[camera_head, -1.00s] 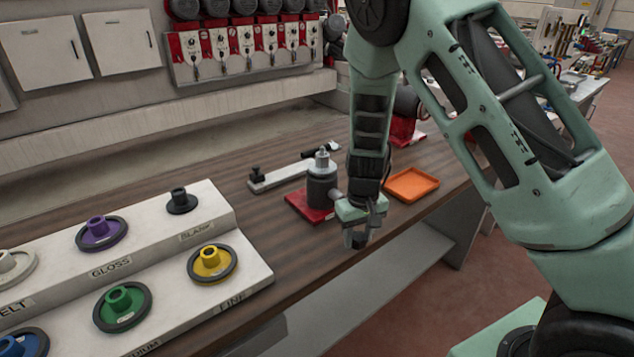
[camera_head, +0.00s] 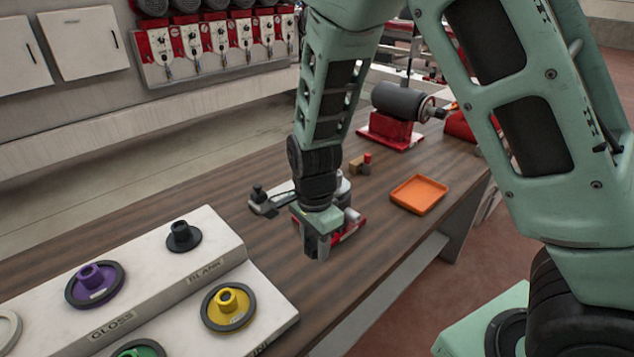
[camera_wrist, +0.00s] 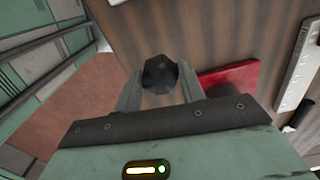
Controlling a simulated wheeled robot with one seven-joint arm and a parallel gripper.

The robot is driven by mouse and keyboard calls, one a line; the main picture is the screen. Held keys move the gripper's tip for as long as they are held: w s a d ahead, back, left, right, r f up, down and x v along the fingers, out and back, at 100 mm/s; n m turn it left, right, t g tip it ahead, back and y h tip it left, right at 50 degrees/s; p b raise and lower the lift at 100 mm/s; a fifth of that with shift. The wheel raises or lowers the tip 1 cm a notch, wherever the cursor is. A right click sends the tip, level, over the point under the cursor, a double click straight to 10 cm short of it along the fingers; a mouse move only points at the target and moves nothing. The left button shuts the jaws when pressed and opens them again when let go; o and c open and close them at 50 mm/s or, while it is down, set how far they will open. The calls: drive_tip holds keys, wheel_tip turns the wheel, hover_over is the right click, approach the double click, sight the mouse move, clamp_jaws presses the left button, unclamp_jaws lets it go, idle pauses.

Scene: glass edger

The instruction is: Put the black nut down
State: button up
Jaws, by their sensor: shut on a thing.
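The black nut (camera_wrist: 160,73) is dark and faceted, and it sits between the two fingertips in the wrist view. My gripper (camera_wrist: 158,88) is shut on it. In the head view my gripper (camera_head: 317,246) points down over the front part of the wooden bench (camera_head: 250,218), just in front of the red-based device (camera_head: 350,229). The nut is hard to make out there against the dark fingers. In the wrist view bare wood shows behind the nut. I cannot tell how high it is above the bench.
An orange tray (camera_head: 418,194) lies empty to the right. A stepped white rack (camera_head: 215,262) with coloured wheels stands at the left. A red-based grinder (camera_head: 400,112) stands farther back. A small brown and red item (camera_head: 360,163) lies behind my gripper. Bare wood lies between rack and gripper.

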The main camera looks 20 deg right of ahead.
sight(314, 281)
drive_tip(key=shift+a+f, duration=0.1)
drive_tip(key=shift+f, duration=0.05)
wheel_tip(314, 281, down, 10)
drive_tip(key=shift+r+p, duration=0.25)
drive_tip(key=shift+p, duration=0.4)
drive_tip(key=shift+f, duration=0.1)
drive_tip(key=o, duration=1.1)
